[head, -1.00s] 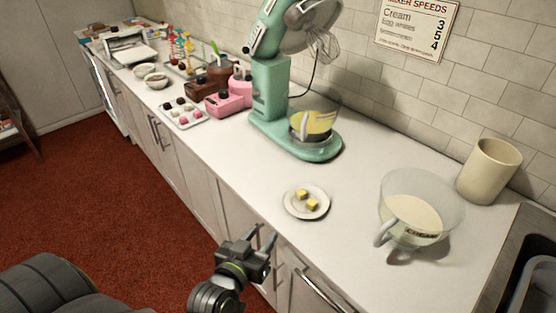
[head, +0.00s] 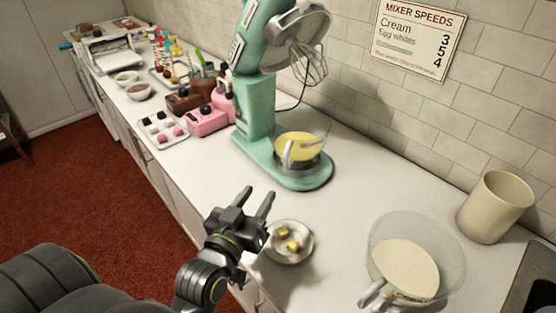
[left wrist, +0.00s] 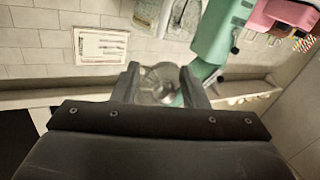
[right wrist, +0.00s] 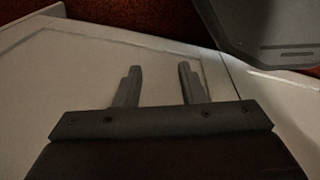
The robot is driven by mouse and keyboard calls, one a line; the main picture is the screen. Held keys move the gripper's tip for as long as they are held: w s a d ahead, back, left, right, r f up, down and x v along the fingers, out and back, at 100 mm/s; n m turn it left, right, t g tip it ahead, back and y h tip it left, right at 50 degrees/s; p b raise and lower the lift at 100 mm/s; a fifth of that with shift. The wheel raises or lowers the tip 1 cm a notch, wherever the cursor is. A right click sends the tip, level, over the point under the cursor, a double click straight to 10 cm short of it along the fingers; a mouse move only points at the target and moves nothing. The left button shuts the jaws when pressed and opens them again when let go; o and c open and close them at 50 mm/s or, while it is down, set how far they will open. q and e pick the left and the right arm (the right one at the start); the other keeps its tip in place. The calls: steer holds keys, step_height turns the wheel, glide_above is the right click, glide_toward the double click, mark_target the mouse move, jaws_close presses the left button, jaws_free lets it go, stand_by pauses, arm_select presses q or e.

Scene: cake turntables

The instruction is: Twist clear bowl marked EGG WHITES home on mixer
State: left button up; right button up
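A large clear bowl (head: 418,262) with a handle and pale cream contents stands on the counter at the right. Its label is too small to read. The teal mixer (head: 258,108) has its head tilted up and its whisk (head: 308,65) raised. A second clear bowl (head: 301,147) with yellow contents and a handle sits on the mixer base; I cannot tell whether it is locked. My left gripper (head: 256,198) is open and empty, in front of the mixer and beside the small plate. In the right wrist view my right gripper (right wrist: 159,72) is open and empty.
A small plate (head: 291,256) with yellow cubes lies between my left gripper and the large bowl. A beige canister (head: 495,207) stands at the back right. A pink appliance (head: 209,119) and a sweets tray (head: 165,131) are left of the mixer. A speeds sign (head: 416,40) hangs behind.

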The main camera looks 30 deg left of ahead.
mark_target(285, 153)
arm_select(q)
steer(key=w+p, duration=0.1)
steer(key=w, duration=0.3)
steer(key=w+a+p, duration=0.1)
steer(key=w, duration=0.4)
steer(key=w+p, duration=0.1)
steer(key=w, duration=0.3)
steer(key=shift+w+a, duration=0.15)
steer(key=shift+w, duration=0.9)
arm_select(e)
steer(key=shift+s+r, duration=0.2)
steer(key=shift+r, duration=0.8)
steer(key=shift+s+r, duration=0.15)
steer(key=shift+r, duration=0.85)
arm_select(q)
jaws_close()
steer(key=shift+a, duration=0.1)
